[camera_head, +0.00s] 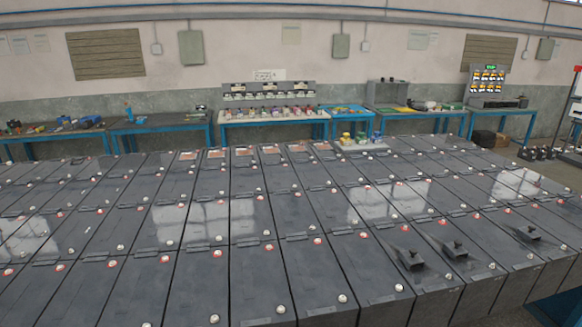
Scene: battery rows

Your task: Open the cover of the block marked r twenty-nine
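Rows of dark grey battery blocks (258,283) with flat covers fill the lower part of the head view. Many covers carry small round white and red caps. No mark reading r twenty-nine is legible, so I cannot tell which block it is. Three blocks at the front right have dark raised fittings on top, such as one fitting (410,259). Several blocks in the far row show reddish-brown tops (215,153). Neither of my grippers is in view.
Blue-framed workbenches (275,119) stand along the back wall, with tools, bottles and devices on them. A tray of small jars (360,144) sits at the far edge of the blocks. A blue frame (560,308) shows at the lower right. Blocks stand close together.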

